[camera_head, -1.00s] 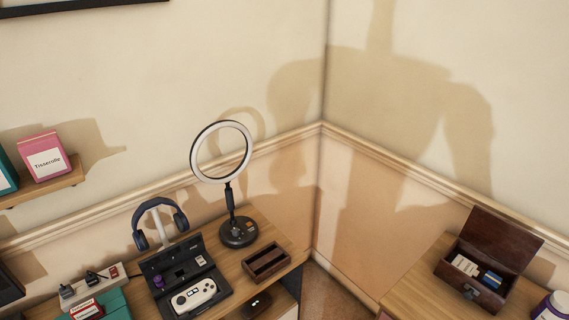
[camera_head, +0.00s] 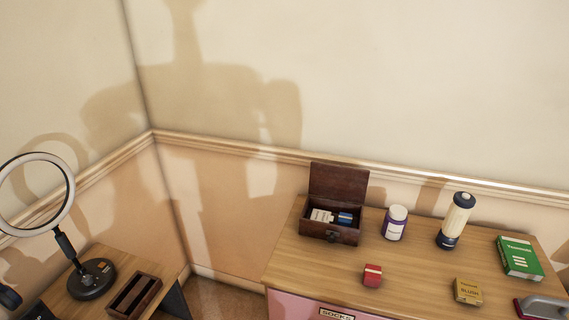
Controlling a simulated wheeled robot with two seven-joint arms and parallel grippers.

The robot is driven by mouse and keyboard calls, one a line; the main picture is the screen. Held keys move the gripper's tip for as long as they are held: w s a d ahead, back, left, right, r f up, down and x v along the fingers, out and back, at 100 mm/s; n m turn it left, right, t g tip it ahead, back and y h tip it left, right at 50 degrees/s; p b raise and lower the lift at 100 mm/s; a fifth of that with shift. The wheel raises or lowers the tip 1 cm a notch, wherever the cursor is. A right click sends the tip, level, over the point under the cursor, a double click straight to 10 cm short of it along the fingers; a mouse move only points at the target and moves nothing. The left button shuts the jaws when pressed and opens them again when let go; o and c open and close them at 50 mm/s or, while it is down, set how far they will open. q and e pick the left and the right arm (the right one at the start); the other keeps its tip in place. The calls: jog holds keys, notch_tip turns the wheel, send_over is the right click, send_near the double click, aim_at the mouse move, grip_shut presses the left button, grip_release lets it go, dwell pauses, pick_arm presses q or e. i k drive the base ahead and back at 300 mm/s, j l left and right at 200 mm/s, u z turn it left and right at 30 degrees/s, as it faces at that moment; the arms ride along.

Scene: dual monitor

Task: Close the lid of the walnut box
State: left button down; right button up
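The walnut box (camera_head: 314,229) stands on the wooden top of a dresser, near its back left. It is dark brown with a clasp on its front. Its lid (camera_head: 338,183) is raised upright at the back, so the box is open. Inside lie a white card-like item (camera_head: 321,215) and a blue item (camera_head: 345,218). Neither of my grippers shows in the head view.
A purple and white jar (camera_head: 395,223) stands right of the box, then a cream bottle (camera_head: 455,221). A red block (camera_head: 372,275), a yellow box (camera_head: 467,291) and a green box (camera_head: 519,257) are also on the dresser top (camera_head: 420,265). A ring light (camera_head: 92,278) stands on the left desk.

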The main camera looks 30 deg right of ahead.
aim_at(338, 183)
jog(key=z, duration=1.3)
